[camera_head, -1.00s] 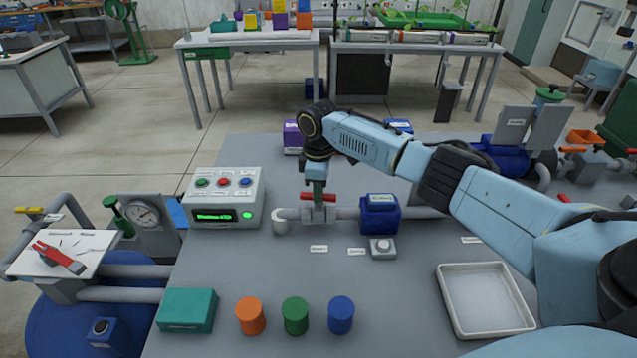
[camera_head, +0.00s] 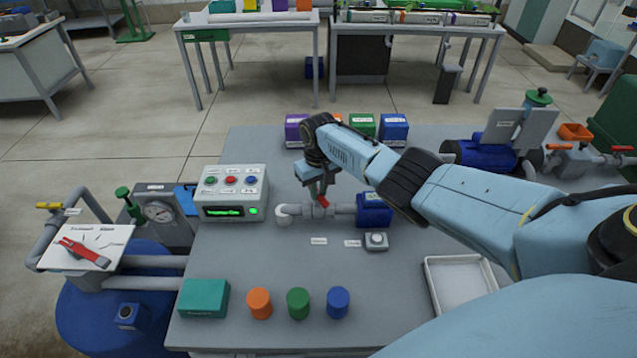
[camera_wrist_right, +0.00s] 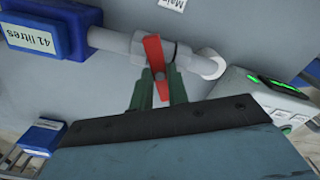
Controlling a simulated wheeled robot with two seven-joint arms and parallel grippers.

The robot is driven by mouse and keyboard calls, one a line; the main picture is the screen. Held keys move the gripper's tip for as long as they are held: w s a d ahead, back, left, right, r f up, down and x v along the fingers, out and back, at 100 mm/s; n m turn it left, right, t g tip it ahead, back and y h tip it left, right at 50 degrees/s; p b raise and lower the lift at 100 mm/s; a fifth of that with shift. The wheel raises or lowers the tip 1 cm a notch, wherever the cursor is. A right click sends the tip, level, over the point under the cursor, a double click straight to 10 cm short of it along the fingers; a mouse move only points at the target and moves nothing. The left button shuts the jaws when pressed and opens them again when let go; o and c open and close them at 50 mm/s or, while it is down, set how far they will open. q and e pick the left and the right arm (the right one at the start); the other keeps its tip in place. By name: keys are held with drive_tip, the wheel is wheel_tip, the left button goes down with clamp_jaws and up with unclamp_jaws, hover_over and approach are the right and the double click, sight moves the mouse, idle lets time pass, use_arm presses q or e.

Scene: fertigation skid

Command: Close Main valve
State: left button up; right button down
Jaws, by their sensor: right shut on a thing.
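The valve with the red lever handle (camera_head: 323,201) sits on the grey pipe (camera_head: 342,210) on the table. In the right wrist view the red handle (camera_wrist_right: 153,52) lies at a steep angle across the pipe (camera_wrist_right: 110,40). My right gripper (camera_head: 318,189) comes down from above onto the handle. Its green fingers (camera_wrist_right: 160,85) are shut on the handle, one on each side. The gripper hides part of the valve in the head view. My left gripper is not in view.
A blue meter (camera_head: 375,208) is right of the valve, and a control box (camera_head: 231,193) with buttons is left. A grey button unit (camera_head: 376,241), a teal box (camera_head: 204,298), coloured cylinders (camera_head: 298,303) and a white tray (camera_head: 460,284) are nearer. A red lever (camera_head: 85,252) lies on a white panel.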

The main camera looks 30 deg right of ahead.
drive_tip(key=m+p, duration=0.1)
drive_tip(key=m, duration=0.1)
drive_tip(key=shift+a+m, duration=0.1)
drive_tip(key=shift+m, duration=0.3)
drive_tip(key=shift+m+p, duration=0.4)
drive_tip(key=shift+m, duration=1.1)
drive_tip(key=shift+w, duration=0.1)
drive_tip(key=c, duration=1.4)
unclamp_jaws()
drive_tip(key=shift+o, duration=0.2)
drive_tip(key=shift+r, duration=0.15)
drive_tip(key=shift+r+p, duration=0.35)
wheel_tip(320, 180, up, 5)
drive_tip(key=p, duration=0.2)
drive_tip(key=shift+f+p, duration=0.15)
drive_tip(key=shift+p, duration=0.15)
wheel_tip(320, 180, up, 8)
drive_tip(key=p, duration=0.1)
drive_tip(key=shift+f, duration=0.15)
